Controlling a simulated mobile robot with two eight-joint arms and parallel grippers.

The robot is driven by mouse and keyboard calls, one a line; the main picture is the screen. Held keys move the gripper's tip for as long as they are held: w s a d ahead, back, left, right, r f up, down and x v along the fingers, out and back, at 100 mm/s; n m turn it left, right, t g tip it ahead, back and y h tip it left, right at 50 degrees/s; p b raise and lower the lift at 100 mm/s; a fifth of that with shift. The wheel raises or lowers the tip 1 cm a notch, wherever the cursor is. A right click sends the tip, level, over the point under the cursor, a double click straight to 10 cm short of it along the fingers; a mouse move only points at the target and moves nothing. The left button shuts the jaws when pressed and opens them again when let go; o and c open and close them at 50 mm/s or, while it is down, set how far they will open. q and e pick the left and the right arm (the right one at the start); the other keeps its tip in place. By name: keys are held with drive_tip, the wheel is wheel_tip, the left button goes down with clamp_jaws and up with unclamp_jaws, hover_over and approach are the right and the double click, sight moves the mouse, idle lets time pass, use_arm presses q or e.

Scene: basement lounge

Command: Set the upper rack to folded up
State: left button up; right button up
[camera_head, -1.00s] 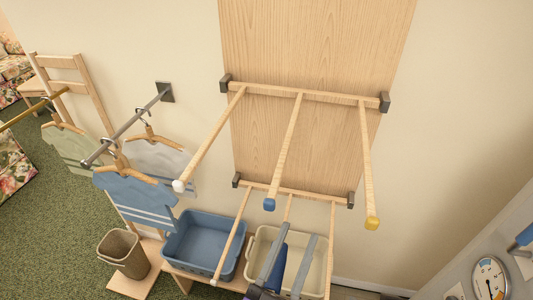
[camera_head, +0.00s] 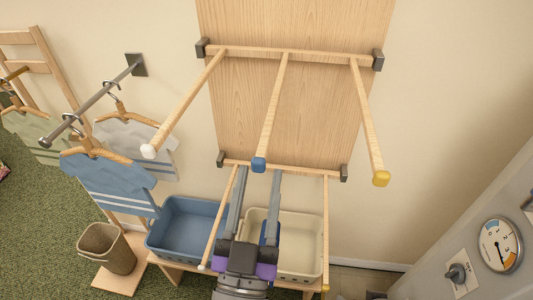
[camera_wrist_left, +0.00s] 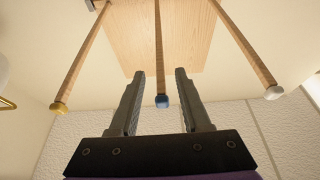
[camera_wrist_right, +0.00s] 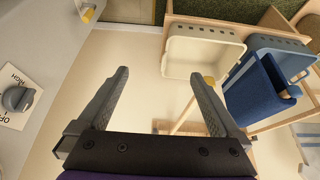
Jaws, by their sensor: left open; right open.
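The upper rack (camera_head: 290,54) is a wooden bar with three rods standing out from the wooden board, sloping down to white, blue (camera_head: 259,164) and yellow tips. My left gripper (camera_head: 257,171) is open and empty, pointing up just below the blue tip in the head view. In the left wrist view, the blue tip (camera_wrist_left: 161,101) appears between the open fingers (camera_wrist_left: 160,73); contact is not visible. My right gripper (camera_wrist_right: 160,75) is open and empty in its wrist view, outside the head view. A yellow tip (camera_wrist_right: 209,80) appears beside one fingertip.
A lower rack (camera_head: 327,220) extends below, partly hidden by my left gripper. Blue (camera_head: 165,247) and cream (camera_head: 318,265) basins stand beneath it. A blue cloth (camera_wrist_right: 255,90) hangs by the basins. Shirts on a rail (camera_head: 95,107) are left; a panel with a gauge (camera_head: 499,245) is right.

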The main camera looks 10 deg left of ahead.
sight(267, 137)
use_arm(q)
drive_tip(key=x, duration=0.8)
drive_tip(key=shift+r+p, duration=0.15)
drive_tip(key=shift+p, duration=0.15)
drive_tip(key=shift+s, duration=0.1)
clamp_jaws()
idle(0.9)
